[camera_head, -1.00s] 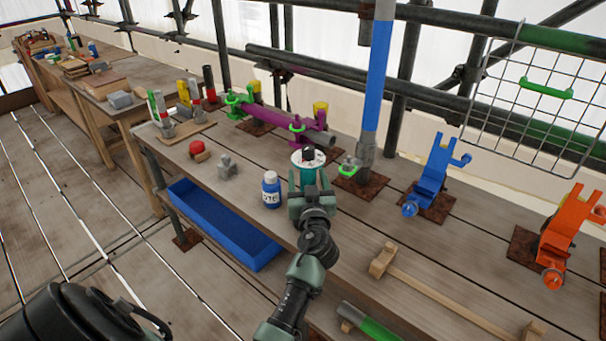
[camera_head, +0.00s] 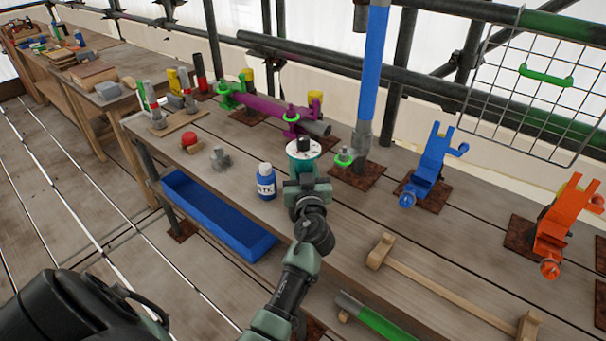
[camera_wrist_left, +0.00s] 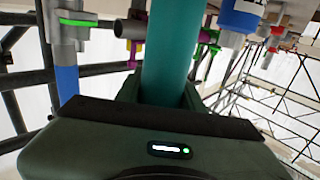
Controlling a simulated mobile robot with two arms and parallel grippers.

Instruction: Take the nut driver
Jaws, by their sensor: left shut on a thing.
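The nut driver (camera_head: 303,151) appears to be the upright teal cylinder with a white, dotted disc and a black stub on top. My left gripper (camera_head: 307,185) is at the near side of it, above the front part of the workbench, and is shut on its teal body. In the left wrist view the teal body (camera_wrist_left: 168,50) stands between the fingers. Its lower end is hidden behind the gripper in the head view, so I cannot tell whether it touches the bench. My right gripper is not in view.
A blue bottle (camera_head: 265,184) stands close left of the gripper. Blue (camera_head: 431,168) and orange (camera_head: 563,228) brackets stand further right. A wooden-handled bar (camera_head: 450,285) lies in front right.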

